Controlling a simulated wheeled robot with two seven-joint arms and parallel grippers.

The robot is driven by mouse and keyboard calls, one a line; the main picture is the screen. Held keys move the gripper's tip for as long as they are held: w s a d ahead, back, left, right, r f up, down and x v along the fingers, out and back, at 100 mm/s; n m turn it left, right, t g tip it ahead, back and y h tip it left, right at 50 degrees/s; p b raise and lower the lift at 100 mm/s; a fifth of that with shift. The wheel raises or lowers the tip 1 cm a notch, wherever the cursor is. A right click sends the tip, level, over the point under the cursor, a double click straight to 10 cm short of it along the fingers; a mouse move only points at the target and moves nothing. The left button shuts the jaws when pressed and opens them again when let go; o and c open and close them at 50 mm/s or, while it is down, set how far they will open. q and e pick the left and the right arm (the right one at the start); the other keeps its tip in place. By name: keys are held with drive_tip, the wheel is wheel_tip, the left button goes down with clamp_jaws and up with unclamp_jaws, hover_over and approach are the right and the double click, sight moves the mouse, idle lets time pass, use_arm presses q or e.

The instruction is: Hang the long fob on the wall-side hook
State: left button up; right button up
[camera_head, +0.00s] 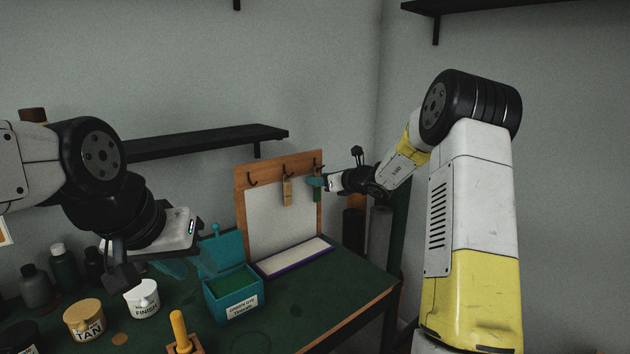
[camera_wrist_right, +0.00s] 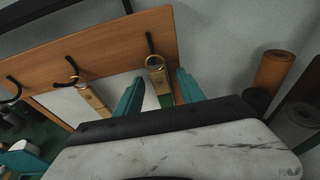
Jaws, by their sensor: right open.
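A wooden hook board (camera_head: 243,187) with several dark hooks stands at the back of the bench. A tan fob (camera_head: 287,191) hangs from the middle hook; it also shows in the right wrist view (camera_wrist_right: 94,100). A second fob (camera_wrist_right: 160,84), tan above and green below, has its brass ring at the hook (camera_wrist_right: 150,42) nearest the wall corner. Its green part (camera_head: 318,194) shows in the head view. My right gripper (camera_head: 317,182) is open, its teal fingers on either side of this fob. The fobs' lower ends are partly hidden. My left gripper (camera_head: 180,266) is over the bench's left side, fingers partly hidden.
A teal box (camera_head: 222,303) with its lid up stands before the board, beside a purple-edged white tray (camera_head: 293,257). Jars (camera_head: 85,320) and bottles are at left. A yellow-handled tool (camera_head: 180,330) stands in front. Rolls (camera_head: 379,235) lean right of the board.

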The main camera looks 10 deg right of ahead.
drive_tip(key=shift+s+d, duration=0.1)
drive_tip(key=v, duration=0.7)
drive_tip(key=shift+s+d+r, duration=0.15)
drive_tip(key=shift+s, duration=0.2)
idle(0.8)
drive_tip(key=s+a+r+n+g, duration=0.3)
drive_tip(key=s+a+n, duration=0.2)
drive_tip(key=s+n, duration=0.45)
drive_tip(key=s+a+r+n+g, duration=0.3)
drive_tip(key=s+a+n, duration=0.25)
drive_tip(key=s, duration=0.65)
drive_tip(key=s+d+f+n+h, duration=0.2)
drive_tip(key=s+d+n+h, duration=0.1)
drive_tip(key=s+n, duration=0.4)
drive_tip(key=s+d+f+n+h, duration=0.2)
drive_tip(key=s+d+n, duration=0.4)
drive_tip(key=s, duration=0.6)
drive_tip(key=shift+f+n+g+h, duration=0.25)
drive_tip(key=shift+n+h, duration=0.25)
drive_tip(key=shift+n, duration=0.5)
